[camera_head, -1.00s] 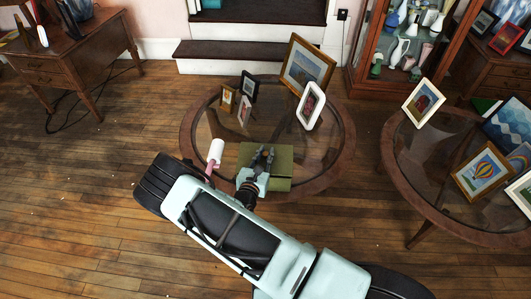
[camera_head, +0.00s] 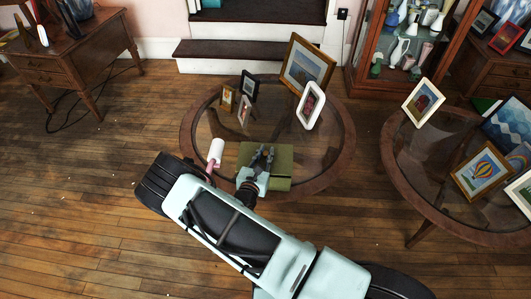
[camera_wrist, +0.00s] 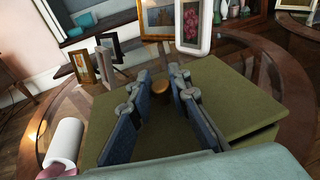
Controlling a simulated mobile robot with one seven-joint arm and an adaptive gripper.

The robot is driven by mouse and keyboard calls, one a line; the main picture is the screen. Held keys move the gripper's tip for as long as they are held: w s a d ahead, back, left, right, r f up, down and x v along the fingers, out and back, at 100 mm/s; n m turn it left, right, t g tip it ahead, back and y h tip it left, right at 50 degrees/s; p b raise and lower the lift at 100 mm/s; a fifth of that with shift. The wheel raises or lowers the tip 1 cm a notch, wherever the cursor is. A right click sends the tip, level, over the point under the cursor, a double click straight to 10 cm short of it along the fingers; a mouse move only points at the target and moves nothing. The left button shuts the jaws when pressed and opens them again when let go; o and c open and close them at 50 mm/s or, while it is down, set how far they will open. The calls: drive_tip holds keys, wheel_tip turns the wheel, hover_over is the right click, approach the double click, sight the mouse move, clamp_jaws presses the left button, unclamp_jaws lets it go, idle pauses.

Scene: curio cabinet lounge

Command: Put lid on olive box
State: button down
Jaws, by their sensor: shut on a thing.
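The olive lid (camera_wrist: 220,95) is a flat square panel with a round wooden knob (camera_wrist: 186,85). My gripper (camera_wrist: 168,82) is shut on the lid, its two fingers at either side of the knob. The olive box (camera_wrist: 258,141) shows below the lid's right edge in the wrist view. In the head view, the lid (camera_head: 284,155) and box (camera_head: 281,184) are at the front of the round glass table, with my gripper (camera_head: 264,152) over them. My gripper hides part of the lid.
The round table (camera_head: 344,150) has a wooden rim and glass top. A white roll with a pink handle (camera_head: 216,151) lies left of the box. A white-framed picture (camera_head: 311,105), a large wooden-framed picture (camera_head: 307,65) and several small frames stand behind. A second table (camera_head: 398,170) is at the right.

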drive_tip(key=shift+f, duration=0.1)
drive_tip(key=shift+f+b, duration=0.65)
drive_tip(key=shift+f, duration=0.15)
drive_tip(key=shift+r, duration=0.1)
drive_tip(key=c, duration=1.7)
unclamp_jaws()
drive_tip(key=shift+c, duration=0.2)
drive_tip(key=v, duration=1.2)
drive_tip(key=shift+a, duration=0.1)
